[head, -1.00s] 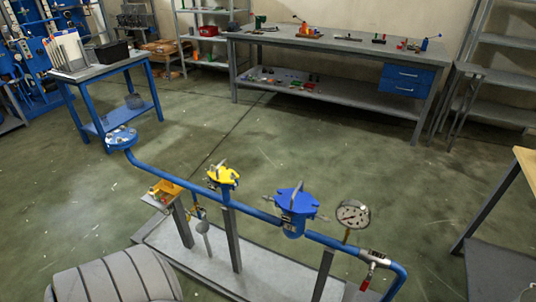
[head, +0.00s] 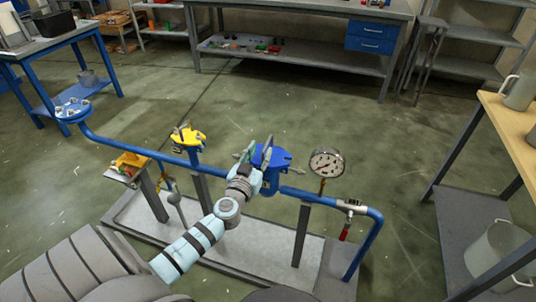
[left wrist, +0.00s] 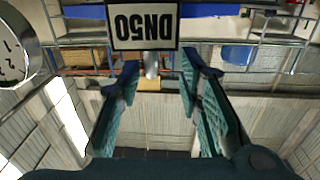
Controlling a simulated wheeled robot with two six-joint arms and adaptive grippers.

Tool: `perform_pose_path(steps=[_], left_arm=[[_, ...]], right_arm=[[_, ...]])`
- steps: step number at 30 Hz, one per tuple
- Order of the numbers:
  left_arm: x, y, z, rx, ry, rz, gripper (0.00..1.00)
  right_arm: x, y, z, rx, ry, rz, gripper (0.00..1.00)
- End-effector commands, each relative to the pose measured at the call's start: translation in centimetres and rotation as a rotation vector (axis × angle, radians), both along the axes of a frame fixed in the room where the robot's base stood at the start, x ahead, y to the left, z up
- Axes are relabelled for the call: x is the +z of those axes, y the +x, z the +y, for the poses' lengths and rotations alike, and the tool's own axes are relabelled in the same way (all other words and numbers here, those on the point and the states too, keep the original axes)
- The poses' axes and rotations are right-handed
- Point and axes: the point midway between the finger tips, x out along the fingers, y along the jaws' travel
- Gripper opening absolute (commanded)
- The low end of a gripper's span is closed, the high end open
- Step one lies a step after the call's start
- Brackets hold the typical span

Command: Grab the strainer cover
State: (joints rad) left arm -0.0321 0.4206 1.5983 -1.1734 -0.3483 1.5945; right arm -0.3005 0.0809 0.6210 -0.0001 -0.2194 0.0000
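The blue strainer (head: 270,182) stands on the blue pipe run in the head view, with its flat blue cover (head: 280,158) on top, partly hidden by my gripper. My left gripper (head: 255,150) comes up from the lower left and is close in front of the cover; I cannot tell whether it touches it. In the left wrist view its two teal fingers (left wrist: 157,85) are apart with a clear gap, and nothing is clamped between them. An upside-down DN50 plate (left wrist: 145,27) shows just beyond the fingertips. My right gripper is out of view.
A pressure gauge (head: 327,163) stands right of the strainer and also shows in the left wrist view (left wrist: 15,50). A yellow-topped fitting (head: 187,136) is on the pipe to the left. A wooden-topped table (head: 508,125) stands at the right. The floor behind the pipe is clear.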

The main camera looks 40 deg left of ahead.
Motion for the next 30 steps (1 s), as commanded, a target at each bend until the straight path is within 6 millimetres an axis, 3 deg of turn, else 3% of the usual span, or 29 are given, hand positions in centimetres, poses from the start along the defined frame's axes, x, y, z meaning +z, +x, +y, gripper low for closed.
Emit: perform_pose_path(steps=[9,17,23,30], left_arm=[[-0.4,4.9,0.9,-0.001,-0.001,0.000,0.33],[-0.3,5.5,1.1,-0.001,0.000,0.001,0.33],[-0.3,5.5,1.1,-0.001,0.000,0.001,0.01],[-0.4,5.5,1.1,-0.001,0.000,0.001,0.00]], right_arm=[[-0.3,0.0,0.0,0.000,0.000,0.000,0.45],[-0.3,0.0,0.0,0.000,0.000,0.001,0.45],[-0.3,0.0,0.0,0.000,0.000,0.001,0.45],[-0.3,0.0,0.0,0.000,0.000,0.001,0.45]])
